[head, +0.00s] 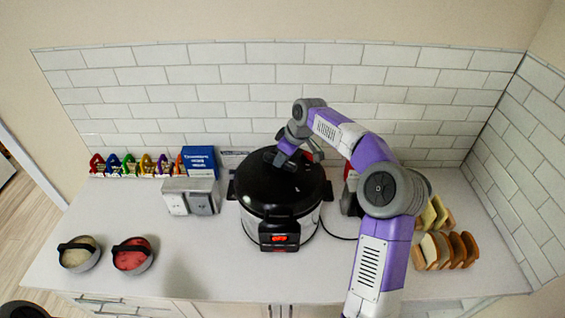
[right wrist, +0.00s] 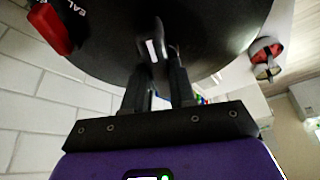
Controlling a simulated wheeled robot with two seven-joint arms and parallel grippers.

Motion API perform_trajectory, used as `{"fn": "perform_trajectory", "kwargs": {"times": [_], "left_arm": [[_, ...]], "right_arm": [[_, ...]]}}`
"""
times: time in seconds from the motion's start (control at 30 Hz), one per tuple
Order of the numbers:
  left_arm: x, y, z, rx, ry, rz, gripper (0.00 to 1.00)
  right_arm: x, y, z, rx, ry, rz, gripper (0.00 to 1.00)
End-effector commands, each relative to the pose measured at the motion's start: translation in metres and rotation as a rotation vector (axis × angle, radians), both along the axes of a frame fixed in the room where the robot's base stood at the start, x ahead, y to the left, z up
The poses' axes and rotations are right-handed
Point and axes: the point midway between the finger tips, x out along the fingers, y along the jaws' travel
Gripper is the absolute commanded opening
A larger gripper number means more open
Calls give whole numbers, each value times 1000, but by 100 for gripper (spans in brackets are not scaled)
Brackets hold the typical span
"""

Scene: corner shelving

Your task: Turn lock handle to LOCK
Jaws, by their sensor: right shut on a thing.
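A black and steel electric pressure cooker (head: 282,205) stands in the middle of the counter, its round black lid (head: 262,194) on top. My right gripper (head: 283,158) reaches over the lid from the right and is at its handle. In the right wrist view my right gripper's fingers (right wrist: 161,78) close around a dark lid handle (right wrist: 152,42) with a small light mark. The black lid (right wrist: 215,25) fills the top of that view. The fingers partly hide the handle, and I cannot read any LOCK label.
A two-slot toaster (head: 190,196) stands left of the cooker, with a blue box (head: 199,160) and colourful letter-like shapes (head: 135,166) behind. Two round containers (head: 132,256) sit at the left. Bread slices (head: 447,250) stand at the right, near my right arm. The front counter centre is clear.

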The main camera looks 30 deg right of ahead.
Motion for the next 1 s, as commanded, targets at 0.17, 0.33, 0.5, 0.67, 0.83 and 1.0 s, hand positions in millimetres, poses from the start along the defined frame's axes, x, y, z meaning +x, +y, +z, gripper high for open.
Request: {"fn": "perform_trajectory", "kwargs": {"times": [0.17, 0.33, 0.5, 0.67, 0.83, 1.0], "left_arm": [[0, 0, -13, 0, 0, 0, 43], [0, 0, -19, 0, 0, 0, 43], [0, 0, -23, 0, 0, 0, 43], [0, 0, -25, 0, 0, 0, 43], [0, 0, -26, 0, 0, 0, 43], [0, 0, -26, 0, 0, 0, 43]], "right_arm": [[-1, 2, 0, -4, -3, -160, 0], [-1, 4, 0, -3, -3, -299, 0], [-1, 4, 1, -2, -3, -412, 0], [-1, 5, 1, -1, -2, -485, 0], [-1, 5, 1, 0, 0, -531, 0], [-1, 5, 1, 0, 0, -550, 0]]}}
